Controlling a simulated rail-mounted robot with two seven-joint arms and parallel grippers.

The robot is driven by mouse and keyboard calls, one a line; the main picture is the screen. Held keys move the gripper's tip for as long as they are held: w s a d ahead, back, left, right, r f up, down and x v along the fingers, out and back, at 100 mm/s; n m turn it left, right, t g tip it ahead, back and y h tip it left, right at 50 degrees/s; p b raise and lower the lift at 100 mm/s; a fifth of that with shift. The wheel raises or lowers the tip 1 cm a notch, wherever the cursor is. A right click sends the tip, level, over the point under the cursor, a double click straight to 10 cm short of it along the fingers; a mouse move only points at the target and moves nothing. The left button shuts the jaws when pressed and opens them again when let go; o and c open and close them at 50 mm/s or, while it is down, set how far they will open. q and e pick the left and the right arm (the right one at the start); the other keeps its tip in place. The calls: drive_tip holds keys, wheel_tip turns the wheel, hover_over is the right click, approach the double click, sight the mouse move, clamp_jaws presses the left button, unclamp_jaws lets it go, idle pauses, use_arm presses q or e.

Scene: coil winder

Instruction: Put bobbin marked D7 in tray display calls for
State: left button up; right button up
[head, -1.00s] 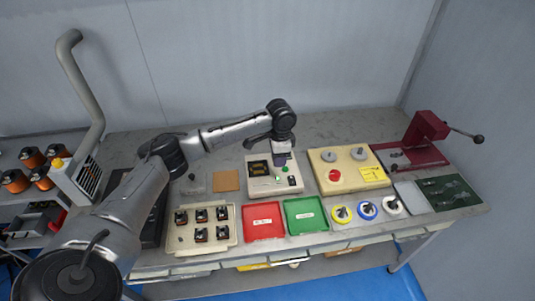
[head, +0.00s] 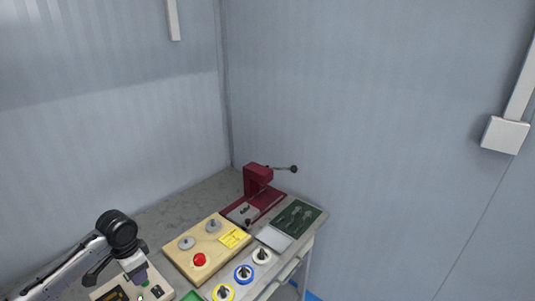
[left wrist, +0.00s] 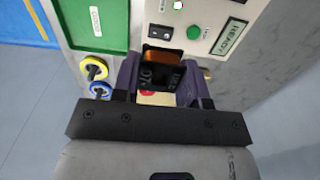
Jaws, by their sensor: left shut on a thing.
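My left gripper (head: 138,277) is over the tester (head: 108,296) at the lower left of the head view. In the left wrist view its purple fingers (left wrist: 160,80) are shut on a dark bobbin (left wrist: 152,74) with copper winding. White marks on the bobbin look like D7 but are upside down and small. The bobbin is at the tester's face (left wrist: 200,18); I cannot tell whether it is seated. The tester's display (left wrist: 231,38) appears to read READY. A green tray (left wrist: 100,25) is beside the tester; its edge also shows in the head view (head: 194,295). The red tray is out of view.
A beige board (head: 185,262) with a red button (head: 199,259) stands right of the tester. Yellow, blue and white ringed spools (head: 243,273) lie in front. A dark red press (head: 257,183) and a green mat (head: 298,217) are farther right, near the wall.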

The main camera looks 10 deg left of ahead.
use_arm(q)
drive_tip(key=s+d+r+n, duration=0.2)
drive_tip(key=s+d+n, duration=0.15)
drive_tip(key=d, duration=0.85)
drive_tip(key=s+d+r+n, duration=0.2)
drive_tip(key=s+d+n, duration=0.15)
drive_tip(key=d, duration=0.85)
wheel_tip(320, 180, up, 6)
drive_tip(key=w+d+f+m, duration=0.1)
drive_tip(key=w+d+m, duration=0.1)
drive_tip(key=d, duration=0.1)
drive_tip(key=s+r+p, duration=0.3)
drive_tip(key=r+p, duration=0.7)
drive_tip(key=p, duration=0.1)
drive_tip(key=s+r+p, duration=0.3)
drive_tip(key=r+p, duration=0.8)
drive_tip(key=p, duration=0.1)
drive_tip(key=s+r+p, duration=0.3)
drive_tip(key=r+p, duration=0.8)
drive_tip(key=shift+a+p, duration=0.15)
drive_tip(key=shift+p, duration=0.25)
drive_tip(key=shift+f, duration=0.15)
